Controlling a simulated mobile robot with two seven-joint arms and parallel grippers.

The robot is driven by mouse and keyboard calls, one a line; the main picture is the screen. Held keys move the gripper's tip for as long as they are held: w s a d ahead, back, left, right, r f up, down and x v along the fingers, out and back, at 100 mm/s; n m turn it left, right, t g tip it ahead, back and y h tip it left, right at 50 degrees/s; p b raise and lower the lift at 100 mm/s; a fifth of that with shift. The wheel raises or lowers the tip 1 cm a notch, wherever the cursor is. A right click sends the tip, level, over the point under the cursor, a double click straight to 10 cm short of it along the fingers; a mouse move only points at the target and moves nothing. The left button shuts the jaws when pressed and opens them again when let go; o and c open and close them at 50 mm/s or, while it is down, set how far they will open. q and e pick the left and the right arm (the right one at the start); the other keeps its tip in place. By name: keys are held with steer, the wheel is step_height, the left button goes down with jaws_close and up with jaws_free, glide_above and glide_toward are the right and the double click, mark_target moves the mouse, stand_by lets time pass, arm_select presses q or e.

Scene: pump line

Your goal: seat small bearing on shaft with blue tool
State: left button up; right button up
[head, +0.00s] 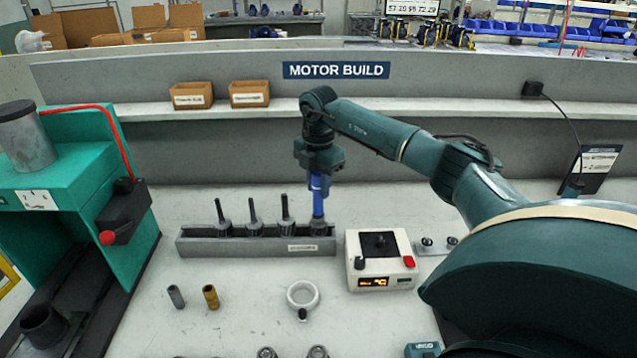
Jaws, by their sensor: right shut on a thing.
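My right gripper (318,172) points down and is shut on the blue tool (318,200), a slim upright blue tube. The tool stands over the rightmost place of the long grey rack (205,245), its lower end at the dark piece (319,227) there. The tool covers any shaft tip at that place. Three other shafts (285,208) stand upright in the rack to the left, with thin dark upper ends. I cannot make out a small bearing under the tool. My left gripper is out of view.
A white control box (365,275) stands right of the rack. In front lie a grey tube (176,297), a brass-coloured tube (211,297) and a white ring (303,296). A green press (85,170) stands left. Two cardboard bins (191,96) sit on the back ledge.

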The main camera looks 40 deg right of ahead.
steer(key=shift+s+f, duration=0.1)
steer(key=shift+f, duration=0.15)
step_height(320, 180, up, 3)
steer(key=shift+r+p, duration=0.1)
steer(key=shift+p, duration=1.15)
steer(key=shift+r, duration=2.8)
steer(key=shift+f, duration=0.1)
